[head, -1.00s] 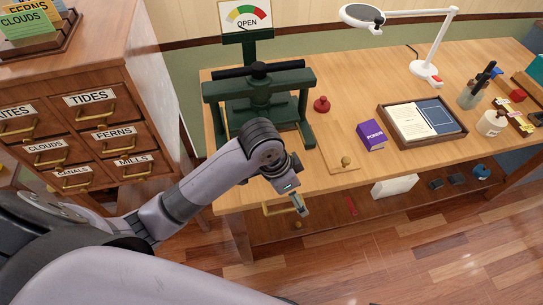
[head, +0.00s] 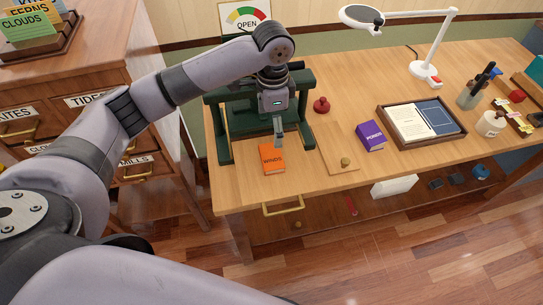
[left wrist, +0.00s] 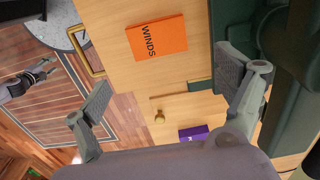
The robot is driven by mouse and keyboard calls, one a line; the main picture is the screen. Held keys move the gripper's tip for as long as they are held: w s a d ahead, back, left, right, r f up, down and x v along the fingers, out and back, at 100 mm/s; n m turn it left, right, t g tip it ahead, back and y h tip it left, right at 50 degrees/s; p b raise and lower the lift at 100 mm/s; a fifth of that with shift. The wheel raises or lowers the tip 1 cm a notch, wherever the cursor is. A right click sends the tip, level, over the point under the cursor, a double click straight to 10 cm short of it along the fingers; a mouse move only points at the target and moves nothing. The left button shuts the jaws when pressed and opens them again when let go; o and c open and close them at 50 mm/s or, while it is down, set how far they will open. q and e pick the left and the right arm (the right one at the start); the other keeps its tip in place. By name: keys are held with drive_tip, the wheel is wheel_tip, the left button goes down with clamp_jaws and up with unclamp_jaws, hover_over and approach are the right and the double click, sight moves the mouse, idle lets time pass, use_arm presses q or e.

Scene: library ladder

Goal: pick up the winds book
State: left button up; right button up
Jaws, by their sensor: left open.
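The orange winds book (head: 271,160) lies flat on the wooden desk, in front of the green press, near the desk's front edge. My left gripper (head: 279,128) is above the desk, close to the book's far end, with its fingers pointing down. In the left wrist view the winds book (left wrist: 157,38) lies at the upper middle, beyond the spread fingers of my left gripper (left wrist: 168,88).
The green press (head: 308,110) stands just behind the book. A board with a brass knob (head: 345,162) lies beside the book.

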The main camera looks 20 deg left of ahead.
use_arm(q)
hover_over(271, 156)
drive_tip(key=f, duration=0.7)
drive_tip(key=shift+w+d+p, duration=0.1)
drive_tip(key=shift+w+p, duration=0.15)
drive_tip(key=shift+p, duration=0.15)
drive_tip(key=shift+s+f+p, duration=0.1)
drive_tip(key=shift+f+p, duration=0.2)
drive_tip(key=shift+f, duration=0.25)
wheel_tip(271, 156, down, 4)
drive_tip(key=shift+s+f+p, duration=0.1)
drive_tip(key=shift+p, duration=0.3)
drive_tip(key=c, duration=1)
drive_tip(key=shift+o, duration=0.2)
